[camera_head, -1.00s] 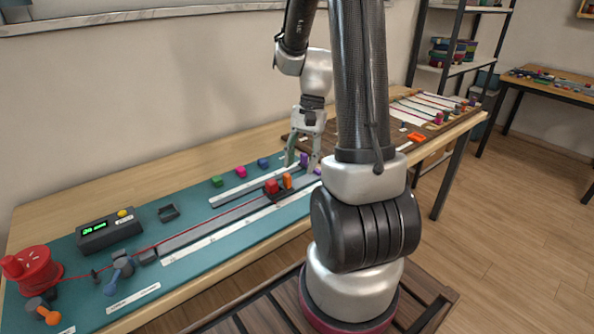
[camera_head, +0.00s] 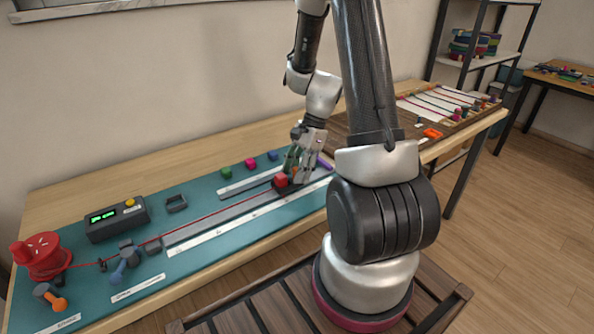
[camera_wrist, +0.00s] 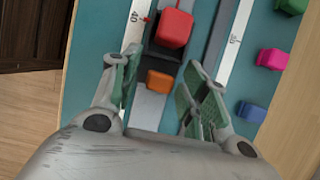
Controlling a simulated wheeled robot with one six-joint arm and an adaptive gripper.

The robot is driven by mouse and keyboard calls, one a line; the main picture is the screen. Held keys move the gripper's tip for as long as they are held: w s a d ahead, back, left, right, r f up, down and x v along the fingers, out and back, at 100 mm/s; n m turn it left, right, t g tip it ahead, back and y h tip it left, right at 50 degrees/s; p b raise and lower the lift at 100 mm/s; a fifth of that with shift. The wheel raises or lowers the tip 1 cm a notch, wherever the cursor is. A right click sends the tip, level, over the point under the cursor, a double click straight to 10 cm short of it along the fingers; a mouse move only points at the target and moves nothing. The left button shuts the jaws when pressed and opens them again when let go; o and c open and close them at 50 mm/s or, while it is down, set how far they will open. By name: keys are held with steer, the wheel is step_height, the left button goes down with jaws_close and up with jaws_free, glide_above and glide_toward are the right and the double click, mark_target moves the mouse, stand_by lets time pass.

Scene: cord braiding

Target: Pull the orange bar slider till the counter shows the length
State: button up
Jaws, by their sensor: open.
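The orange bar (camera_wrist: 159,80) shows in the wrist view on the dark slider, just behind a red block (camera_wrist: 174,27). My gripper (camera_wrist: 161,64) is open, with one finger on each side of the orange bar and gaps between. In the head view my gripper (camera_head: 298,166) is low over the rail, at the slider's far end, and hides most of the orange bar. The red block (camera_head: 281,180) shows beside the fingers. A red cord (camera_head: 215,211) runs along the rail from the red spool (camera_head: 40,256). The counter (camera_head: 118,218) has a green display, too small to read.
Green (camera_head: 225,173), magenta (camera_head: 250,163) and blue (camera_head: 273,156) blocks stand behind the rail. A white scale (camera_head: 220,232) runs along its front. A dark clamp (camera_head: 124,260) sits near the spool. A brown board (camera_head: 420,130) lies at the table's right.

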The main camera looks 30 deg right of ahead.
jaws_close()
steer(key=shift+w+d, duration=0.15)
steer(key=shift+d, duration=2.35)
jaws_free()
steer(key=v, duration=1.2)
steer(key=shift+a, duration=0.1)
